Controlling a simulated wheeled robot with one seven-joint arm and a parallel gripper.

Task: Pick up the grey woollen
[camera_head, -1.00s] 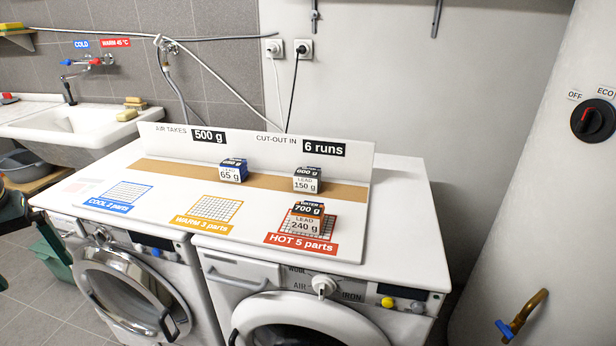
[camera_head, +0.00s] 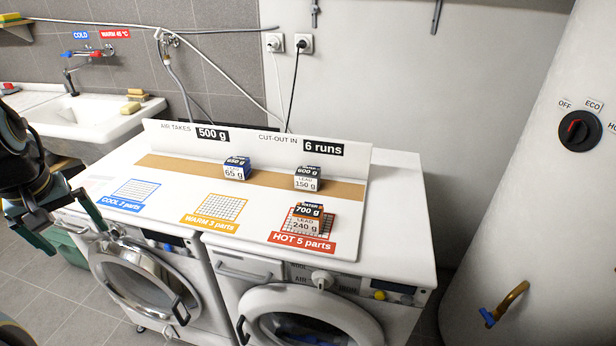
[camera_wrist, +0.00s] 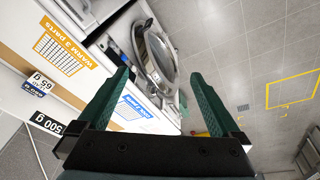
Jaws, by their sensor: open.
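I do not make out a grey woollen in either view. My gripper (camera_head: 76,238) is at the left edge of the head view, in front of the left washing machine (camera_head: 88,237). Its two green fingers are apart, with nothing between them. In the wrist view my gripper (camera_wrist: 161,77) is also open and empty, with the left machine's round door (camera_wrist: 158,55) beyond the fingertips.
A white board (camera_head: 180,215) on the machines has cool, warm and hot patches. It carries a blue-topped block (camera_head: 236,170), a black-topped block (camera_head: 307,180) and stacked blocks (camera_head: 305,222). A sink (camera_head: 95,125) stands left; a white tank (camera_head: 550,210) stands right.

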